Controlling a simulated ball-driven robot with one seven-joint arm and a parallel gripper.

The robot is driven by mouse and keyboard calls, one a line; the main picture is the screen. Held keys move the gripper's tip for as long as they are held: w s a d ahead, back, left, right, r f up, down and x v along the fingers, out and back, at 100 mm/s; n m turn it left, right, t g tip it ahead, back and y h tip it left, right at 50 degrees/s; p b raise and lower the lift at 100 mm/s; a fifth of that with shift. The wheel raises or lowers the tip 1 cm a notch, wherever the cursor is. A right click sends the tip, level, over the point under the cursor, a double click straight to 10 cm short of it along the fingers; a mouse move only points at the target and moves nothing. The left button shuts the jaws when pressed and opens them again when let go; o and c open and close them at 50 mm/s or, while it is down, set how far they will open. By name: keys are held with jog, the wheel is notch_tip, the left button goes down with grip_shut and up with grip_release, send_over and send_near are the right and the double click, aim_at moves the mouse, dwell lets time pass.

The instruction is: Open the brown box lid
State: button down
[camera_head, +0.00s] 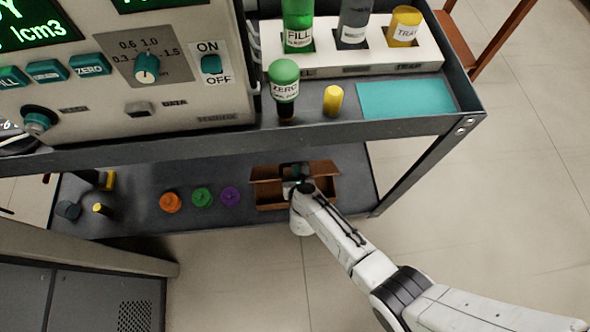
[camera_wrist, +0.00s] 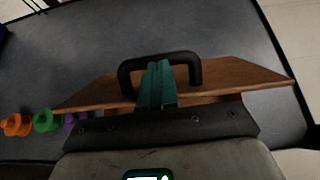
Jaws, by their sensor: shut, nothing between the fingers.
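The brown box (camera_head: 268,196) sits on the lower shelf of the cart, partly hidden by my arm. Its brown lid (camera_wrist: 228,78) spans the wrist view and carries a black handle (camera_wrist: 182,57). My gripper (camera_wrist: 158,80) has teal fingers, shut together with nothing between them. The fingers overlap the handle's opening in the wrist view; I cannot tell whether they touch the handle or the lid. In the head view my gripper (camera_head: 297,182) is over the middle of the box. Brown panels show on both sides of it, but the lid's exact angle is unclear.
Orange (camera_head: 170,202), green (camera_head: 202,197) and purple (camera_head: 231,197) pieces stand left of the box on the lower shelf (camera_head: 140,215). Open floor lies to the right.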

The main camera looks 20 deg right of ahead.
jog(key=w+d+r+b, duration=0.1)
jog(key=w, duration=0.5)
jog(key=w+d+r+b, duration=0.1)
jog(key=w+d, duration=0.1)
jog(key=w, duration=0.4)
jog(key=shift+w+d+r, duration=0.15)
jog(key=shift+w+r, duration=0.1)
jog(key=shift+w, duration=0.15)
jog(key=p+v, duration=0.8)
jog(key=v, duration=0.2)
jog(key=shift+s+r, duration=0.2)
jog(key=shift+s, duration=0.15)
jog(key=shift+f, duration=0.1)
